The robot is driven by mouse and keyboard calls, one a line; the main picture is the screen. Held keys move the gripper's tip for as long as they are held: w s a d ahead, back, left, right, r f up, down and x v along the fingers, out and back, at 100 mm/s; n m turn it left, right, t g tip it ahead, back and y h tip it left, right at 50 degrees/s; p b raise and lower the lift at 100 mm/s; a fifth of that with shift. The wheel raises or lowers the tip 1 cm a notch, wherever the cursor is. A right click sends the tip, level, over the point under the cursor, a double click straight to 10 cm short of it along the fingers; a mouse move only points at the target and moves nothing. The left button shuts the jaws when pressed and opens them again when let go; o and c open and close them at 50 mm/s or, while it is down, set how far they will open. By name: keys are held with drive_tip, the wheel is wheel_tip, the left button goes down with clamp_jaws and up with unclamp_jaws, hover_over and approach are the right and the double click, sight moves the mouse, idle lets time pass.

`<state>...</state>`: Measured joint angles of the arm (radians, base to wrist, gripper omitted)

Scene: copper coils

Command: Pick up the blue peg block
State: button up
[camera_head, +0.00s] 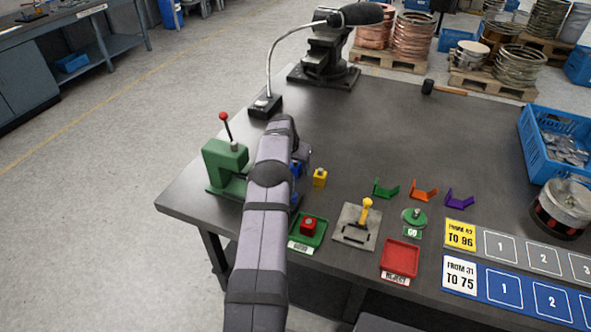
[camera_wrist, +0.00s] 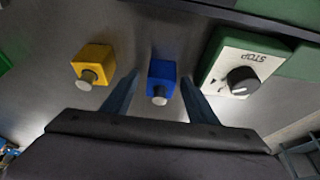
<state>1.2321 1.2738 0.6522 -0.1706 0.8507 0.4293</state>
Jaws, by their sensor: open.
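The blue peg block (camera_wrist: 161,72) is a small blue cube with a short grey peg, centred in the wrist view. My gripper (camera_wrist: 158,82) is open, with one finger on each side of the block. I cannot tell whether either finger touches it. In the head view only a bit of the blue block (camera_head: 296,168) shows beside my arm, which hides most of the gripper.
A yellow peg block (camera_wrist: 93,62) stands left of the blue one, and a box marked STOP with a black knob (camera_wrist: 243,80) stands close on the right. A green press (camera_head: 228,165), a green tray (camera_head: 297,242) holding a red block, and a red tray (camera_head: 400,258) are nearby.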

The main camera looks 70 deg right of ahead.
drive_tip(key=c, duration=1.3)
drive_tip(key=shift+o, duration=0.2)
drive_tip(key=shift+r, duration=0.1)
wheel_tip(320, 180, up, 10)
drive_tip(key=shift+w+r+b, duration=0.1)
drive_tip(key=shift+b, duration=0.8)
